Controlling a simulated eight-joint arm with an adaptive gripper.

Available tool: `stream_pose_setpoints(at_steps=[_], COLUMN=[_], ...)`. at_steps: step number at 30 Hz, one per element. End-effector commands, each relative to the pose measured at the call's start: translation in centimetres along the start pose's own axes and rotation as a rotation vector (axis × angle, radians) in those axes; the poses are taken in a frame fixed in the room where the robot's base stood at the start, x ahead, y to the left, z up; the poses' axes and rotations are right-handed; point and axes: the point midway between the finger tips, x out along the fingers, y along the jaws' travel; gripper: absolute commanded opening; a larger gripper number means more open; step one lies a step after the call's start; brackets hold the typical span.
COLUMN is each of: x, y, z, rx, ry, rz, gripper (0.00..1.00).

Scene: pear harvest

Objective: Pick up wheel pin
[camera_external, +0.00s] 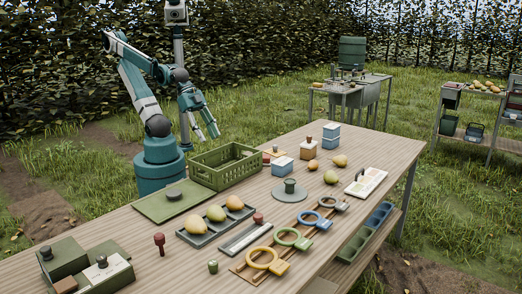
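A dark red pin with a round head (159,242) stands upright on the near left part of the wooden table; it looks like the wheel pin, though I cannot be sure. My gripper (206,133) hangs in the air beyond the table's far edge, above and behind the green crate. Its fingers are spread apart and it appears open and empty. It is well away from the pin and touches nothing.
A green crate (226,180) stands at the table's far edge. A tray (215,236) holds several pears. Coloured rings (264,258) lie on a wooden strip at the front. Green boxes (66,258) fill the left corner. A small green peg (213,267) stands nearby.

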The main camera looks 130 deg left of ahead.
Motion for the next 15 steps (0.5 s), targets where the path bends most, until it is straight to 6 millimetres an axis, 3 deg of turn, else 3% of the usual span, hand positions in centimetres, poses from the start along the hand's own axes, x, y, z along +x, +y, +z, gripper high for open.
stream_pose_setpoints(at_steps=[8,15], x=[0.0,0.4], y=[0.9,3.0], z=[-1.7,-5.0], rx=[0.017,0.053], ry=[-0.007,-0.021], rz=[0.012,0.037], gripper=[0.38,0.38])
